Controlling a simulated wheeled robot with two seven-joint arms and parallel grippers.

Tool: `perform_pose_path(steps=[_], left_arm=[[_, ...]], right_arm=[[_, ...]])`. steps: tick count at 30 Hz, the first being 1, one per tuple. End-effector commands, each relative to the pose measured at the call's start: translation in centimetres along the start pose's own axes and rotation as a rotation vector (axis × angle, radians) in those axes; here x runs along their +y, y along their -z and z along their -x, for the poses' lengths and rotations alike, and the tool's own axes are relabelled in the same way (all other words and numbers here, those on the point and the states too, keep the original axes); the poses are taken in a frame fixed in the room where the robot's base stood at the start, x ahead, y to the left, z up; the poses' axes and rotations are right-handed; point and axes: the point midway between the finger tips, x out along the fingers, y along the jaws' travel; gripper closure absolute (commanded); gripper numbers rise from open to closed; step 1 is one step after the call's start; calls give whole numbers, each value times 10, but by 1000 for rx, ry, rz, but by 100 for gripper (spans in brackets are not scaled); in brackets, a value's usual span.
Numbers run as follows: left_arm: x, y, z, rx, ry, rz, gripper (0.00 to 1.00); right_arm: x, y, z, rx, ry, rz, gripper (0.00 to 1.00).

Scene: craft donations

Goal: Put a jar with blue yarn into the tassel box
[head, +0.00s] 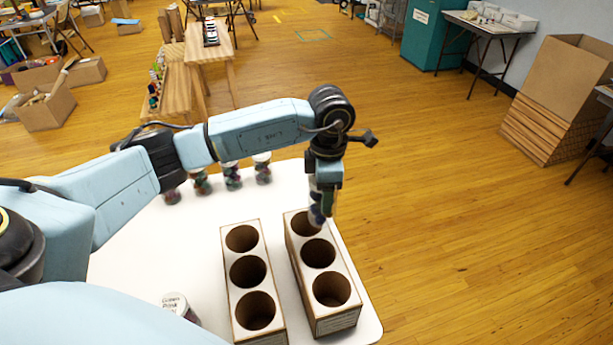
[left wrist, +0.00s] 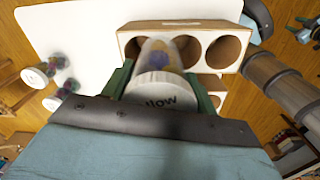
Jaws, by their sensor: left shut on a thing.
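My left gripper (head: 325,188) is shut on a clear jar (head: 317,213). In the left wrist view the jar (left wrist: 155,85) has a pale lid with text ending in "llow", and bluish and yellowish contents. The jar is at the far opening of the right-hand three-hole box (head: 322,284); I cannot tell whether its base is inside. That opening is partly hidden. A second three-hole box (head: 238,290) stands to its left. Their visible openings look empty. I cannot read which is the tassel box. My right gripper is not in view.
Several jars (head: 232,176) stand along the table's far side, partly behind my left arm. Another jar (head: 176,303), its lid reading "Green Pink", stands left of the boxes. The white table (head: 205,235) is clear between them. The right-hand box is near the table's right edge.

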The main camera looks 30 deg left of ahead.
Motion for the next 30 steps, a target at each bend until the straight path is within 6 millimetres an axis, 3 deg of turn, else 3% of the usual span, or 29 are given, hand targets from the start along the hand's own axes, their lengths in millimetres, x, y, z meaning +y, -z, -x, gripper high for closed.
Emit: perform_pose_path(steps=[12,18,24,30], left_arm=[[24,22,-8,4,3,1093,66],[32,32,-14,3,2,1500,66],[35,38,-18,2,1,1695,66],[35,39,-26,1,1,1723,66]], right_arm=[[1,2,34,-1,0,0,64],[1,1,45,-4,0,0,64],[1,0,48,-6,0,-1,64],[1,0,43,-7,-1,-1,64]])
